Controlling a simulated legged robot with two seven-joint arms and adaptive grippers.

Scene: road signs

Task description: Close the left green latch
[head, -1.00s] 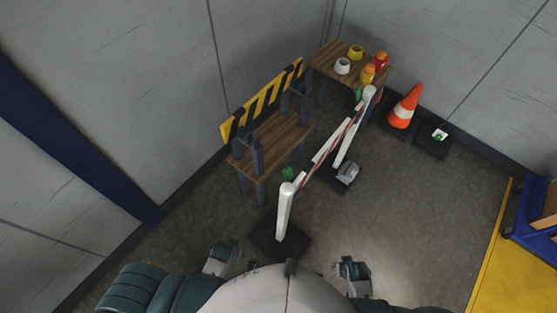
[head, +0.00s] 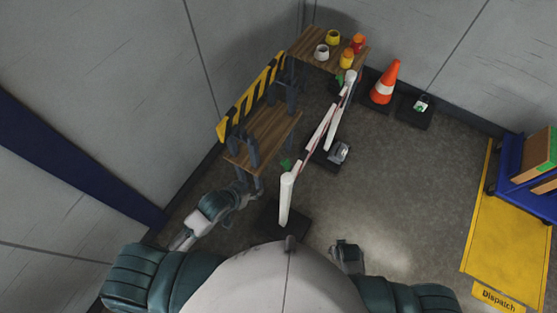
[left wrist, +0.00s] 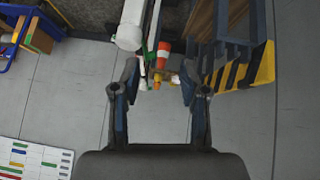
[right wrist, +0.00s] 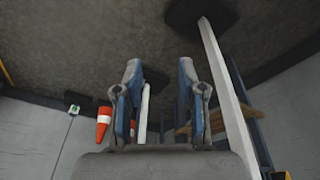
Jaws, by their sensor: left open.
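A small green latch (head: 287,163) shows beside the top of the near white post (head: 286,203). Another green latch (head: 339,77) shows by the far white post (head: 341,112). A red and white barrier board (head: 320,134) runs between the posts. Whether either latch is open or shut is too small to tell. My left gripper (head: 247,190) is left of the near post and apart from it, under the bench edge. Its fingers are spread and empty in the left wrist view (left wrist: 160,80). My right gripper (head: 346,256) is low, right of the near post, spread and empty in the right wrist view (right wrist: 160,75).
A wooden bench (head: 262,140) with a striped yellow-black board (head: 252,98) stands left of the posts. A wooden table (head: 311,45) holds several small pots. A traffic cone (head: 384,84) stands at the back. A blue cart (head: 509,180) is at right. The middle floor is clear.

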